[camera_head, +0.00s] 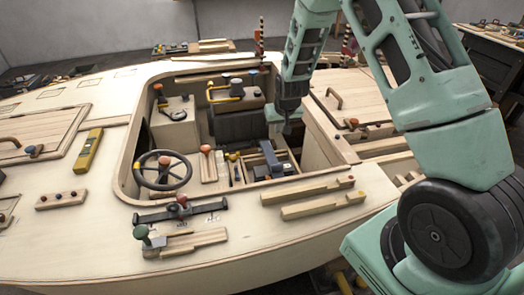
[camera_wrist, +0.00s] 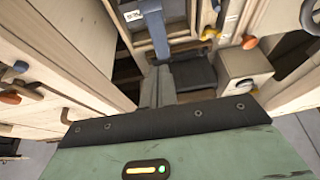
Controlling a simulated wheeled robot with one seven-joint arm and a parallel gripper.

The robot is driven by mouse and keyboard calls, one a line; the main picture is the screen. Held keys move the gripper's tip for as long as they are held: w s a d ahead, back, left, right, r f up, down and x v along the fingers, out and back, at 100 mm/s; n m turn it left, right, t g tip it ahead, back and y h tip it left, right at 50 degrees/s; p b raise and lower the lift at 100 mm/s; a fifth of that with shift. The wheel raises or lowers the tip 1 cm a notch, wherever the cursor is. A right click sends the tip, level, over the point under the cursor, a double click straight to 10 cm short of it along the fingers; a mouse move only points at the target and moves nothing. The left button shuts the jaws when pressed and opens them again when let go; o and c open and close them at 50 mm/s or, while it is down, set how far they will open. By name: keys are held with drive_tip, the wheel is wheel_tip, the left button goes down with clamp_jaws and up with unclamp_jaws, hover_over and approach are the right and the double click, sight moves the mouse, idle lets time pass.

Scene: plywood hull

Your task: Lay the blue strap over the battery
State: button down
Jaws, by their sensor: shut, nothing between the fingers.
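The blue strap (camera_head: 269,157) is in the open cockpit of the hull, at the dark battery (camera_head: 259,171) in its frame. In the wrist view the strap (camera_wrist: 154,24) runs down from the top edge, alongside a white label, and appears to lie across the battery. Its far end is out of that view. My gripper (camera_head: 287,128) hangs over the cockpit just behind and above the strap.
A steering wheel (camera_head: 162,170) and a wooden block with an orange knob (camera_head: 207,166) stand left of the battery. A dark seat-like block (camera_head: 238,124) is behind. The cockpit rim (camera_head: 330,128) and wooden walls stand close on the right. Loose wooden bars (camera_head: 308,188) lie on the front deck.

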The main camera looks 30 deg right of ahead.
drive_tip(key=f, duration=0.1)
drive_tip(key=p, duration=0.3)
hover_over(277, 166)
drive_tip(key=w, duration=0.2)
drive_tip(key=shift+s+d+f, duration=0.1)
drive_tip(key=shift+f, duration=3)
drive_tip(key=shift+d+f, duration=0.1)
drive_tip(key=shift+f, duration=2.95)
drive_tip(key=f+b, duration=0.1)
drive_tip(key=s+f+b, duration=0.2)
drive_tip(key=f, duration=0.1)
drive_tip(key=shift+s+a+f+b, duration=0.1)
drive_tip(key=shift+s+a+b, duration=0.15)
drive_tip(key=shift+a+b, duration=0.1)
drive_tip(key=shift+s, duration=0.1)
drive_tip(key=shift+r+p, duration=0.25)
drive_tip(key=shift+p, duration=0.05)
